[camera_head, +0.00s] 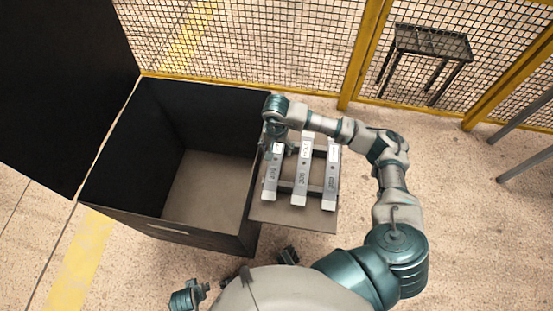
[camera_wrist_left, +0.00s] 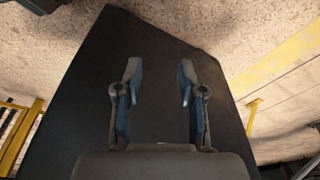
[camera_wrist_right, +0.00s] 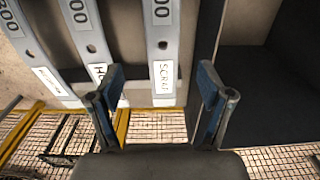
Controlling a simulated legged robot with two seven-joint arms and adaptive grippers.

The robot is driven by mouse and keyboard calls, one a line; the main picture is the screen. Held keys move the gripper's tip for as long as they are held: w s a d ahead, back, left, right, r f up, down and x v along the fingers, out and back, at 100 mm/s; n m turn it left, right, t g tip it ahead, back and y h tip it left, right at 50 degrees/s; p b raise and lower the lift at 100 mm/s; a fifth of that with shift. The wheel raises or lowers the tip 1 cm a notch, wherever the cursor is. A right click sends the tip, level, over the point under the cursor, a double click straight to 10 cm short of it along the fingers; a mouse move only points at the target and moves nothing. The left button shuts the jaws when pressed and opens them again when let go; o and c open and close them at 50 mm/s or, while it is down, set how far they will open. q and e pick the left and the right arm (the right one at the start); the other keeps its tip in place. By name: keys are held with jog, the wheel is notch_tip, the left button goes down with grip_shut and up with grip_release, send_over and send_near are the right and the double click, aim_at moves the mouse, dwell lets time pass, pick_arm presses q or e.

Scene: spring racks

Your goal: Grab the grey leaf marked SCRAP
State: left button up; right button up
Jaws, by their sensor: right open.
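Three grey leaves lie side by side on a rack. The leaf marked SCRAP (camera_wrist_right: 164,45) is the one nearest the black bin; in the head view it is the leftmost leaf (camera_head: 271,181), its far end hidden by my right gripper (camera_head: 278,143). In the right wrist view the right gripper (camera_wrist_right: 161,80) is open and empty, and its fingertips appear on either side of the leaf's SCRAP end. Whether they touch it I cannot tell. My left gripper (camera_wrist_left: 159,80) is open and empty, facing a dark surface (camera_wrist_left: 160,40).
The middle leaf (camera_head: 301,181) and the right leaf (camera_head: 331,180) lie close beside on the rack (camera_head: 295,214). The large open black bin (camera_head: 215,228) stands just left of it, empty inside. A yellow-framed mesh fence (camera_head: 345,80) runs behind, with a dark stool (camera_head: 432,42) beyond.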

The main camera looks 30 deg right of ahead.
aim_at(275, 159)
jog(key=f, duration=0.1)
jog(key=a+f, duration=0.1)
jog(key=f, duration=0.1)
jog(key=shift+f, duration=0.25)
jog(key=f, duration=0.2)
jog(key=d+f, duration=0.1)
jog(key=f, duration=0.1)
jog(key=shift+w+d+f+b, duration=0.1)
jog(key=shift+w+f+b, duration=0.1)
jog(key=shift+f+b, duration=0.15)
jog(key=shift+f, duration=0.2)
jog(key=shift+r, duration=0.1)
jog(key=shift+a, duration=0.2)
jog(key=c, duration=0.4)
jog(key=shift+a, duration=0.1)
jog(key=c, duration=0.8)
grip_shut()
pick_arm(q)
jog(key=shift+a+r, duration=0.25)
jog(key=shift+r, duration=0.9)
